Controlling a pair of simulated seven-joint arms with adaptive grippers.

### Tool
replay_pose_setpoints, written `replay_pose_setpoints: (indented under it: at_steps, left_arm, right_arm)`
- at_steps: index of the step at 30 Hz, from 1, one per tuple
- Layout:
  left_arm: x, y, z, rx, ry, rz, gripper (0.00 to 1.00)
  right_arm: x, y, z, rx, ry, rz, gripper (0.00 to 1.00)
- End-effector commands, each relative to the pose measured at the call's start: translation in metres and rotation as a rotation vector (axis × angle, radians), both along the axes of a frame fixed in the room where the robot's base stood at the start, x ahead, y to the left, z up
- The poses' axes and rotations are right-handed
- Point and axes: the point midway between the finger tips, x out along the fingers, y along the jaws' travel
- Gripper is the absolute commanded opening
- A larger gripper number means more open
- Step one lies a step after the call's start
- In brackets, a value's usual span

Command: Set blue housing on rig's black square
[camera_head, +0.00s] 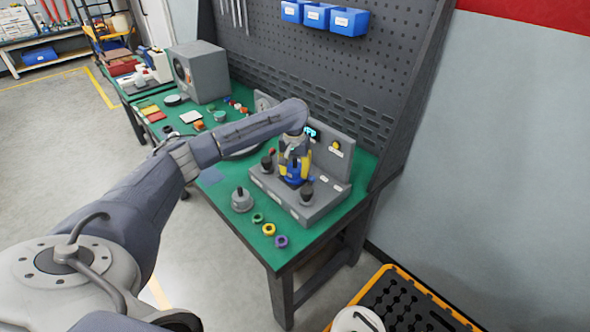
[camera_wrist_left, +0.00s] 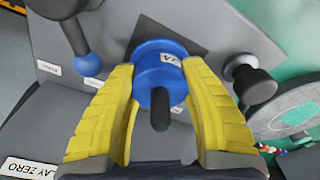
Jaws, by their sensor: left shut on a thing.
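The blue housing (camera_head: 292,181) is between the yellow fingers of my left gripper (camera_head: 294,165), low over the middle of the grey rig (camera_head: 312,206). In the left wrist view, the fingers press on both sides of the housing (camera_wrist_left: 163,88), which has a dark pin and a small white label. The rig's black square (camera_wrist_left: 196,47) shows partly behind the housing, which covers much of it. I cannot tell whether the housing touches the square. My right gripper is not in view.
A grey round part (camera_head: 242,200) and green, yellow and purple rings (camera_head: 281,241) lie on the green bench in front. A grey box (camera_head: 198,71) stands at the far left. A pegboard rises behind.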

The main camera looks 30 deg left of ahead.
Motion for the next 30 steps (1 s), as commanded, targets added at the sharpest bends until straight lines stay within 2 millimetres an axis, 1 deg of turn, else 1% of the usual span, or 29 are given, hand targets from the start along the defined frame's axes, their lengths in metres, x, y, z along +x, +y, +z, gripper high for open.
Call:
replay_pose_setpoints:
  at_steps: [23, 24, 30]
  left_arm:
    - [0.0009, 0.0007, -0.0026, 0.001, -0.003, 0.001, 0.00]
    - [0.0009, 0.0006, -0.0026, 0.001, -0.003, 0.001, 0.48]
    - [0.0005, 0.0005, -0.0033, 0.001, -0.002, 0.001, 0.69]
  right_arm:
    - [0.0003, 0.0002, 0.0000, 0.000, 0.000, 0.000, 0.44]
    - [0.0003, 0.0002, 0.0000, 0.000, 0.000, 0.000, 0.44]
    - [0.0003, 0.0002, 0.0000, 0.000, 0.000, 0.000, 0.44]
